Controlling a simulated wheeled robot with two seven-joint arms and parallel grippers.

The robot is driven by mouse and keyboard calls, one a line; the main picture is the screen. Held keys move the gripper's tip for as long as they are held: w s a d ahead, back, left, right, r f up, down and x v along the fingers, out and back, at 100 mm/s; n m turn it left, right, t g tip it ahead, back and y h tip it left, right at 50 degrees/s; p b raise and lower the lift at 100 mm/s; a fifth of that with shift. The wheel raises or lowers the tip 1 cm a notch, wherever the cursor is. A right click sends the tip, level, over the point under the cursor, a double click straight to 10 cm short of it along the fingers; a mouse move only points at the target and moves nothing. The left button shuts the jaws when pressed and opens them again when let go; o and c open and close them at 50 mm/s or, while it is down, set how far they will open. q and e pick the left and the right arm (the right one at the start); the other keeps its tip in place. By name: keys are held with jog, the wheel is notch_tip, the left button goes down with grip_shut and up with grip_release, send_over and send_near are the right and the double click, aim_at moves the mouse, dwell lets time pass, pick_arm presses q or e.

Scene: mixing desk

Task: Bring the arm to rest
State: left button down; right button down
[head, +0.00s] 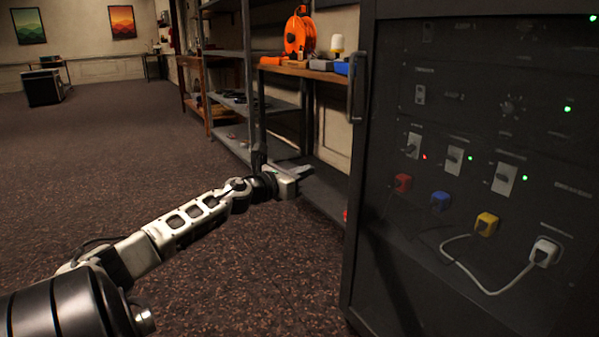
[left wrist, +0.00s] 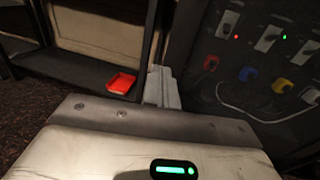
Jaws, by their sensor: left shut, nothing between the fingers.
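My left arm reaches in from the lower left in the head view. Its gripper (head: 301,172) is shut and empty, pointing right, in front of the shelves and to the left of the dark rack cabinet (head: 357,200). In the left wrist view the closed fingers (left wrist: 160,88) show past the pale gripper body, with nothing between them. The gripper looks apart from the cabinet front. My right gripper is not in view.
The cabinet carries switches with red and green lights, plus red (head: 403,183), blue (head: 440,200), yellow (head: 487,225) and white (head: 544,252) plugs. Shelves (head: 290,70) hold an orange reel (head: 300,35). A red tray (left wrist: 121,83) lies low on a shelf.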

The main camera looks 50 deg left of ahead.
pick_arm(q)
jog(key=shift+s+a, duration=0.1)
jog(key=shift+s, duration=0.45)
